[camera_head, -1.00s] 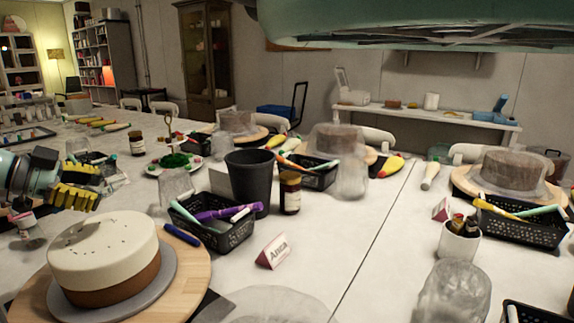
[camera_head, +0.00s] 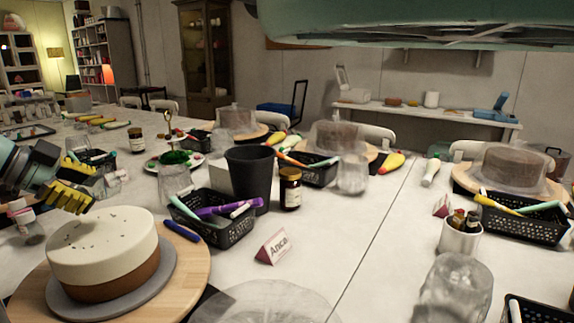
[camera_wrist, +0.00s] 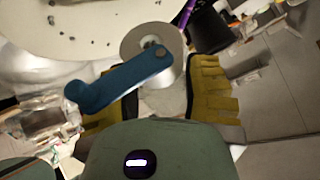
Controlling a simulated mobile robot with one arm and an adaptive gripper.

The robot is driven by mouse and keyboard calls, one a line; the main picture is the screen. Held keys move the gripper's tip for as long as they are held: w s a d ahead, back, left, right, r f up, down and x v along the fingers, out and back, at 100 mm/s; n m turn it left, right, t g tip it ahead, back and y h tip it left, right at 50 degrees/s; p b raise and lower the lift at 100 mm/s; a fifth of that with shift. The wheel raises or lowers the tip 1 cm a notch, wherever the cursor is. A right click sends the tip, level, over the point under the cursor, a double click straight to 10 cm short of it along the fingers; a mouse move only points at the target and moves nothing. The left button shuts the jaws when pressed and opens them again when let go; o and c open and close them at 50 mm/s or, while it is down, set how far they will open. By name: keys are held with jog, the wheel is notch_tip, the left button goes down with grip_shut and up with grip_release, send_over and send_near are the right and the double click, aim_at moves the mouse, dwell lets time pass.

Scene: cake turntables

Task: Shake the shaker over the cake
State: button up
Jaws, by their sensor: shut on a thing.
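The cake (camera_head: 103,240) has a cream upper part and a brown lower part. It stands on a grey disc (camera_head: 168,282) on a round wooden turntable (camera_head: 197,262). Dark specks lie on its top, which also shows in the wrist view (camera_wrist: 75,30). My gripper (camera_head: 72,185) is at the left edge, above and behind the cake's left side. In the wrist view, its yellow fingers (camera_wrist: 162,100) are shut around a pale shaker with a round grey end (camera_wrist: 172,62). A blue bar crosses in front; I cannot tell if it belongs to the shaker. In the head view, the held shaker is not clear.
Right of the cake are a black basket of pens (camera_head: 225,232), a dark cup (camera_head: 250,178) and a name card (camera_head: 272,247).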

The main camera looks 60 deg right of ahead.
jog(key=shift+w+d, duration=0.15)
jog(key=shift+d, duration=2.65)
jog(key=shift+a+r+g+h+p, duration=0.15)
jog(key=shift+g+h+p, duration=0.2)
jog(key=shift+p, duration=0.25)
jog(key=shift+s+d+r, duration=0.15)
jog(key=shift+s+d, duration=0.05)
jog(key=shift+d, duration=0.05)
jog(key=shift+w+a+f+b, duration=0.1)
jog(key=shift+w+f+b, duration=0.05)
jog(key=shift+f+b, duration=0.15)
jog(key=shift+w+a+r, duration=0.1)
jog(key=shift+r, duration=0.05)
jog(key=shift+w+a+r+h, duration=0.1)
jog(key=shift+r+h, duration=0.1)
jog(key=shift+h, duration=0.25)
